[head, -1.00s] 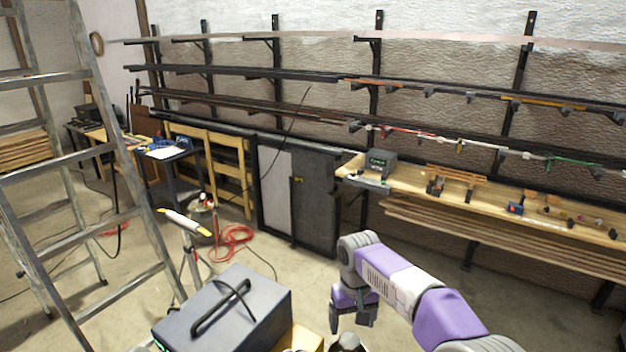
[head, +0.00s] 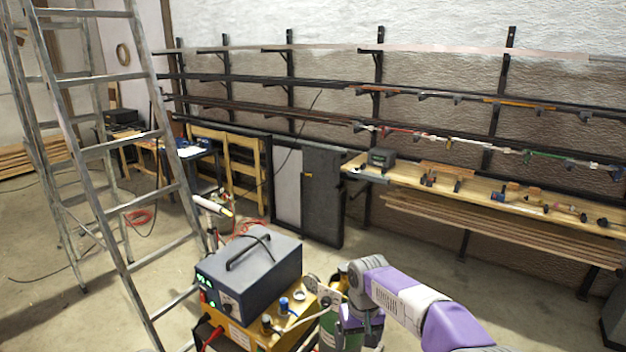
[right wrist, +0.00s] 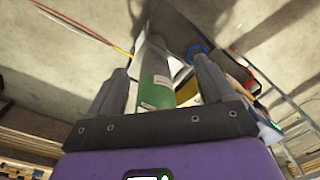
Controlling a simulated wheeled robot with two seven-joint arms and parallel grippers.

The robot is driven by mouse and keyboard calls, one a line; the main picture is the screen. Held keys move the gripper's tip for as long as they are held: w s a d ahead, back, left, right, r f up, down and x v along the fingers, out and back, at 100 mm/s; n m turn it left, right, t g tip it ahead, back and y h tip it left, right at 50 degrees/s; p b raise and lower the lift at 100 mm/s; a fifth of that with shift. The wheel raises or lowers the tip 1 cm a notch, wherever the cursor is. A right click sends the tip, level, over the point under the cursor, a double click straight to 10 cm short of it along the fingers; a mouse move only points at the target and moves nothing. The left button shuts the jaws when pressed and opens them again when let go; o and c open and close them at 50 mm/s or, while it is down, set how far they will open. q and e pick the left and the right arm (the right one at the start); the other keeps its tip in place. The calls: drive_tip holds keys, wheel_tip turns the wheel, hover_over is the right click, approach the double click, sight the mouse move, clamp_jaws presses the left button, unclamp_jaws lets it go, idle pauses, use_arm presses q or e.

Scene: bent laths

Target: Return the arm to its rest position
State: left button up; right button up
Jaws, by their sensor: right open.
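My right arm comes in from the lower right in the head view, in purple and white. My right gripper (head: 362,338) hangs down at its end, beside the welding cart. In the right wrist view, the two fingers of my right gripper (right wrist: 163,78) stand apart. A green cylinder (right wrist: 156,92) shows in the gap between them, seemingly beyond the fingertips; I cannot tell how far. No object is visibly gripped. My left gripper is not in view.
A dark welding machine (head: 262,268) sits on a yellow cart (head: 235,328) close to my right gripper. A metal ladder (head: 125,150) stands at left. A wooden shelf (head: 480,193) and wall racks with clamps line the back. Concrete floor between is mostly free.

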wheel_tip(320, 180, down, 8)
drive_tip(key=w+b, duration=0.1)
drive_tip(key=w, duration=0.1)
drive_tip(key=s+f+m+y+b, duration=0.15)
drive_tip(key=s+f, duration=0.25)
drive_tip(key=f, duration=0.5)
drive_tip(key=s+f+y+b, duration=0.1)
drive_tip(key=s+f+b, duration=0.25)
drive_tip(key=f, duration=0.65)
use_arm(q)
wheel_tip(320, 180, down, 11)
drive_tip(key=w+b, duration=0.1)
drive_tip(key=b, duration=0.3)
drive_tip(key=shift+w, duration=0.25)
use_arm(e)
drive_tip(key=s+f+m+y, duration=0.1)
drive_tip(key=s+f+m, duration=0.2)
drive_tip(key=s+f, duration=1.1)
drive_tip(key=s, duration=0.4)
drive_tip(key=shift+s+a+f, duration=0.2)
drive_tip(key=shift+a+f, duration=0.1)
drive_tip(key=shift+f, duration=0.1)
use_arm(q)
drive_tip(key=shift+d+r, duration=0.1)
